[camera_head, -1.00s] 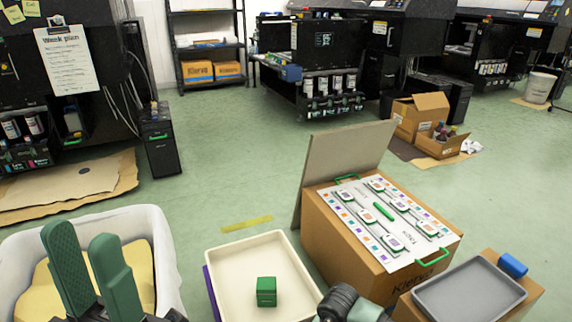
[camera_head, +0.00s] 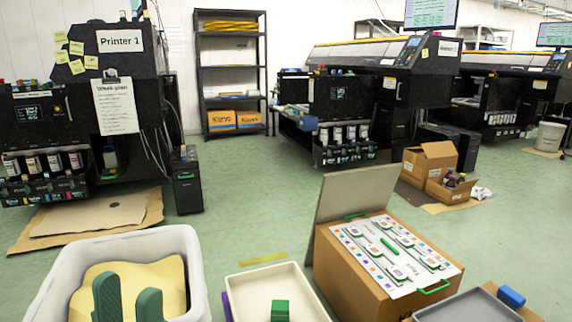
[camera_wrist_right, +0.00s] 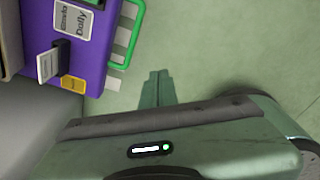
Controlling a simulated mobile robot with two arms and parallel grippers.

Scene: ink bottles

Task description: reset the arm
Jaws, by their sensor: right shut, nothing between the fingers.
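My left gripper (camera_head: 127,298) stands at the lower left of the head view, its two green fingers pointing up with a gap between them. It is open and empty, in front of a white bin (camera_head: 55,285) with yellow material (camera_head: 165,280) inside. My right gripper (camera_wrist_right: 157,88) shows only in the right wrist view, its green fingers together over the green floor, holding nothing. The right arm is out of sight in the head view.
A cream tray (camera_head: 250,289) holds a green block (camera_head: 280,310). Right of it is an open cardboard box (camera_head: 345,280) with a printed top panel; a grey tray (camera_head: 455,307) is at lower right. A purple case (camera_wrist_right: 105,35) lies left of the right fingers.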

